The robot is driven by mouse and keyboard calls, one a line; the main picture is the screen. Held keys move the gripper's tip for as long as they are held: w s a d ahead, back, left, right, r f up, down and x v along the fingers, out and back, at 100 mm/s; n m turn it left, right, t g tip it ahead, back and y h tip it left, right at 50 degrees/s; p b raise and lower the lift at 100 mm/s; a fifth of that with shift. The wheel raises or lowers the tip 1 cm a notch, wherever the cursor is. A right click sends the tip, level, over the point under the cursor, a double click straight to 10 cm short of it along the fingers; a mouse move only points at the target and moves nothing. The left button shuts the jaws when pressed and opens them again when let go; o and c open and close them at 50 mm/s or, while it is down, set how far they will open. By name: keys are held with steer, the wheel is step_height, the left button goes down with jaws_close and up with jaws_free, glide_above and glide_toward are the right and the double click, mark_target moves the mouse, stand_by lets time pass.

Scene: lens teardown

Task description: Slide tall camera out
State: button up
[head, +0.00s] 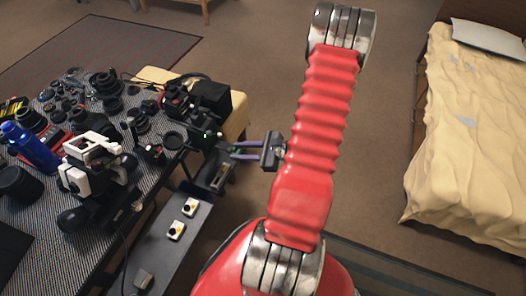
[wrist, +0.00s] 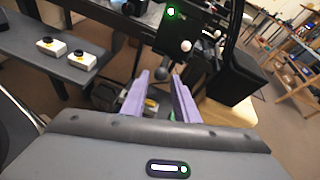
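My gripper (head: 232,150) has two purple fingers, spread apart with nothing held between them. It points left toward the table's right edge in the head view, and its fingers also show in the wrist view (wrist: 160,75). A black boxy device (head: 208,97), perhaps the tall camera, stands at the table's right end, beyond the gripper. In the wrist view a dark upright device with green lights (wrist: 178,35) is just ahead of the fingertips, apart from them. I cannot tell for sure which device is the tall camera.
The table (head: 160,179) is crowded with lenses, a blue bottle (head: 31,146) and a white-and-black device (head: 90,160). A lower grey bench (head: 160,250) carries small white button boxes. A bed (head: 468,130) stands right. Open floor lies between.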

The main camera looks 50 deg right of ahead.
steer(key=v, duration=1.3)
steer(key=shift+f, duration=0.15)
stand_by(0.3)
